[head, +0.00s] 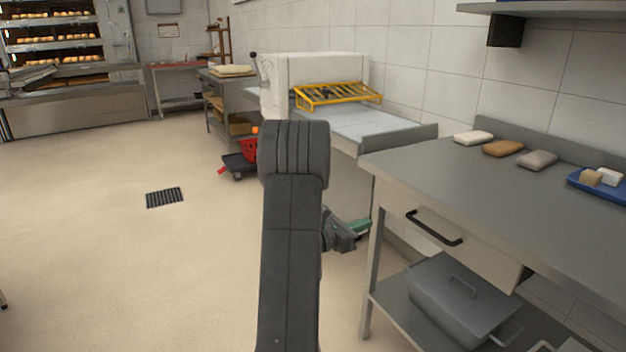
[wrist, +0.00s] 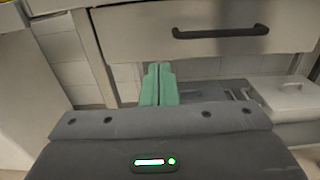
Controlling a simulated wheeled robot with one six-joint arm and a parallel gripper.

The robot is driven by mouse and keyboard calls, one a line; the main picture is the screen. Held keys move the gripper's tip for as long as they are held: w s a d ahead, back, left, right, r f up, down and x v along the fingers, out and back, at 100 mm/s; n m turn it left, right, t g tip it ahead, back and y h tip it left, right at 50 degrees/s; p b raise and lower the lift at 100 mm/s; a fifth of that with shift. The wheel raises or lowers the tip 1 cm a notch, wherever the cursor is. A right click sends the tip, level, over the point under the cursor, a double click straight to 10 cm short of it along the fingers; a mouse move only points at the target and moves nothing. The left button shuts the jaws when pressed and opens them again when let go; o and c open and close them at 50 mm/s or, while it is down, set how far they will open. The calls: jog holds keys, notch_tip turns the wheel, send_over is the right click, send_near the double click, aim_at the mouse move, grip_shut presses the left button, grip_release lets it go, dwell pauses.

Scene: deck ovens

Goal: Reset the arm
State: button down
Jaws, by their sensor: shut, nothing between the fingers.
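My arm rises in the middle of the head view, dark grey, and bends down behind its upper link. My gripper (head: 357,228) shows partly behind the arm, low beside the left front leg of the grey worktable (head: 480,190). In the wrist view my gripper's green fingers (wrist: 159,84) are together with nothing between them. They point toward the space below the table's drawer (wrist: 200,32). The wrist's grey housing fills the lower part of that view.
A lidded grey metal container (head: 462,298) stands on the table's lower shelf. Several soap-like blocks and a blue tray (head: 590,188) lie on top. A white machine with a yellow guard (head: 338,94) stands behind. The floor on the left is open, with a drain grate (head: 164,197).

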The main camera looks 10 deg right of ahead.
aim_at(408, 209)
jog(key=x, duration=1.4)
jog(key=shift+s, duration=0.1)
